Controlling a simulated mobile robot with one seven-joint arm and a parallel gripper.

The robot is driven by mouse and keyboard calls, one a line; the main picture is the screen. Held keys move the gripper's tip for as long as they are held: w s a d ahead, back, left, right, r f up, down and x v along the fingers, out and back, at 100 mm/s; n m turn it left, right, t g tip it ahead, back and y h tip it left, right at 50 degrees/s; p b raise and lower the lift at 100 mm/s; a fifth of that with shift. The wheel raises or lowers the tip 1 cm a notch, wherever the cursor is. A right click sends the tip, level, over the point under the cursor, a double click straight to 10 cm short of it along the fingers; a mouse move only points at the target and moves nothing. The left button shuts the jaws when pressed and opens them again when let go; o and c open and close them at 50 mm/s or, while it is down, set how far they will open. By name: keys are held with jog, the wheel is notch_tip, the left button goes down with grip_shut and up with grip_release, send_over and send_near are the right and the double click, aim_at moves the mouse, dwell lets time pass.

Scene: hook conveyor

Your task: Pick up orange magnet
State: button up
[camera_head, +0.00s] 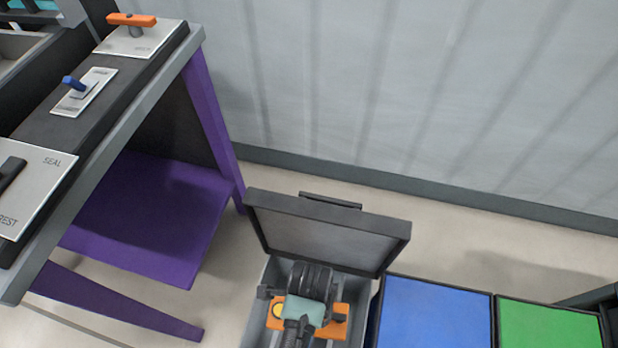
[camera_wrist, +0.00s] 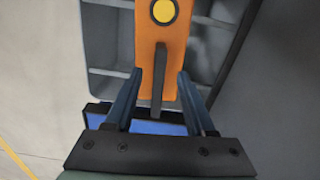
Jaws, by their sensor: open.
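The orange magnet (camera_head: 337,325) is a flat orange bar with a yellow disc, lying in the open grey box. It also shows in the wrist view (camera_wrist: 149,52), where a dark upright handle (camera_wrist: 158,82) stands out from it. My gripper (camera_wrist: 160,76) is open, its two blue-grey fingers on either side of the handle with visible gaps. I cannot tell whether the fingertips are level with the handle's grip part. In the head view my arm covers the middle of the magnet.
The box's lid (camera_head: 325,235) stands raised at the back. Blue (camera_head: 436,315) and green (camera_head: 548,325) panels lie to its right. A purple-legged bench (camera_head: 150,215) with an orange handle (camera_head: 131,19) and a blue switch (camera_head: 73,83) stands at left. A pale wall (camera_head: 420,90) is behind.

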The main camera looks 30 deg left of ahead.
notch_tip(320, 180, down, 4)
jog(key=shift+s+f+b, duration=0.1)
jog(key=shift+b, duration=0.65)
jog(key=shift+c, duration=0.3)
grip_shut()
dwell(0.4)
jog(key=shift+r, duration=0.2)
